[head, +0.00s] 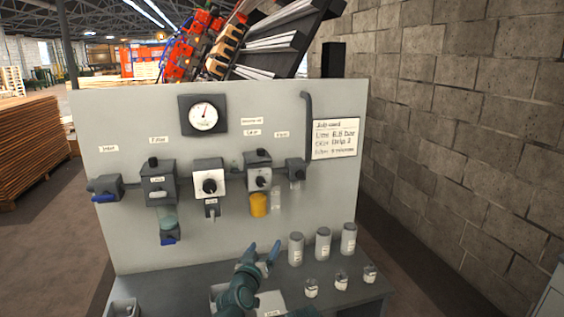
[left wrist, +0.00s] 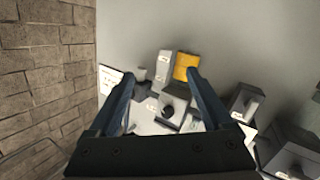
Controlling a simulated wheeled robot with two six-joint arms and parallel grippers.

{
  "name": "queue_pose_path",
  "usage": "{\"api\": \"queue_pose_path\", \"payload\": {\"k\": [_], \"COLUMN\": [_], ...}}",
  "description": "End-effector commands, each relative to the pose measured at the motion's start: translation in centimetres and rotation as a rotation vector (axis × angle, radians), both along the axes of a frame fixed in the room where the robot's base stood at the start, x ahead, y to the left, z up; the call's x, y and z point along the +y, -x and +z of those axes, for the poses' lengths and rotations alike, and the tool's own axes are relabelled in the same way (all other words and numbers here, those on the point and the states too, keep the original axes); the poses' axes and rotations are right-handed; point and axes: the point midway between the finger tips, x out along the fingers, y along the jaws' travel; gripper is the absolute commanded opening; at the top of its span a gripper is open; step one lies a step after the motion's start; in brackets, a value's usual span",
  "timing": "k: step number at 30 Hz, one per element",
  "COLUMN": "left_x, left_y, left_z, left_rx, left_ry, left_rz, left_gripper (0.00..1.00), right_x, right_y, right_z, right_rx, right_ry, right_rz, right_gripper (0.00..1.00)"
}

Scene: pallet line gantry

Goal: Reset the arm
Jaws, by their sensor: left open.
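My left gripper (head: 264,248) is in front of the lower part of the grey panel (head: 120,225), above the bench, with its two blue fingers spread apart and nothing between them. My right gripper does not show.
Grey canisters (head: 323,244) and small clear jars (head: 341,280) stand on the bench (head: 375,288) right of my gripper. A gauge (head: 203,116), valve units (head: 208,180) and a written card (head: 335,138) are on the panel. A block wall (head: 480,130) is at right.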

Motion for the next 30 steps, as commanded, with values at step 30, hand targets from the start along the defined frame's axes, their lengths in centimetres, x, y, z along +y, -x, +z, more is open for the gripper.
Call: {"api": "queue_pose_path", "payload": {"k": [30], "left_x": [6.9], "left_y": [23.2], "left_z": [-19.7], "left_rx": [1.379], "left_ry": [-0.459], "left_rz": [-0.109], "left_gripper": [0.84], "right_x": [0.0], "right_y": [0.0], "right_z": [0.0], "right_rx": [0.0], "right_ry": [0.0], "right_rz": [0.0], "right_gripper": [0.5]}}
